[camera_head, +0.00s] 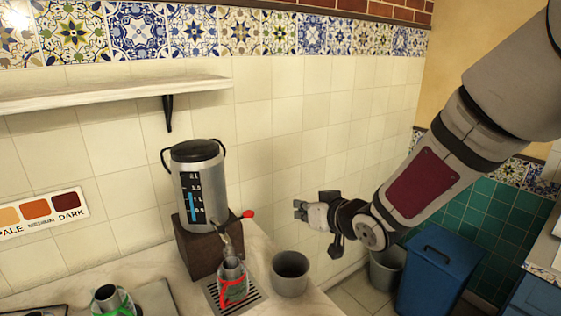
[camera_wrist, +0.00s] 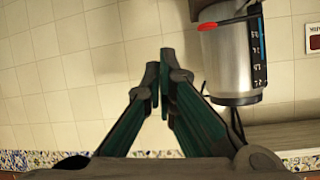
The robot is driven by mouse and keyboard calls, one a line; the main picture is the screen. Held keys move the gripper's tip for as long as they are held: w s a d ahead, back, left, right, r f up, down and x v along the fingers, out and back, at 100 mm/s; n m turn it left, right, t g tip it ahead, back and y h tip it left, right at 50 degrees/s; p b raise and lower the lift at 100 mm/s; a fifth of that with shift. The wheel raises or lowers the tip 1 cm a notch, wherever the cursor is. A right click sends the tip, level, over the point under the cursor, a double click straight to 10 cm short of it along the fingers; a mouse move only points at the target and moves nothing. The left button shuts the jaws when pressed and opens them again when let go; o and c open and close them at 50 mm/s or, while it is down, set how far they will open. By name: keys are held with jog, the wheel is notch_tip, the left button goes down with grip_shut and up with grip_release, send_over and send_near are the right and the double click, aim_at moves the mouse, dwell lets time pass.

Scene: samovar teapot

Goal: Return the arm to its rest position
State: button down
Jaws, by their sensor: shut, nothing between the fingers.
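My arm reaches in from the upper right in the head view. My gripper (camera_head: 300,210) is at its end, in the air in front of the tiled wall, right of the samovar. In the wrist view my gripper (camera_wrist: 159,75) has its fingertips together with nothing between them. The samovar (camera_head: 203,184) is a metal urn with a blue level scale and a red tap handle. It stands upright on a brown block (camera_head: 197,248). It also shows upside down in the wrist view (camera_wrist: 228,60), apart from my fingers. A metal pot with red and green trim (camera_head: 234,287) stands under the tap.
A grey cup (camera_head: 290,275) stands on the counter, below and left of my gripper. A wall shelf (camera_head: 110,95) is at upper left. Another metal pot (camera_head: 110,299) is at lower left. A blue bin (camera_head: 434,268) and a grey bucket (camera_head: 386,268) stand below my arm.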

jog(key=s+d+r+m+g+h, duration=0.3)
jog(key=s+d+r+h, duration=0.45)
jog(key=s+d, duration=0.6)
jog(key=s+r+m+g+y, duration=0.1)
jog(key=s+g, duration=0.2)
jog(key=s, duration=1.4)
jog(key=shift+s+r, duration=0.3)
jog(key=shift+s, duration=0.1)
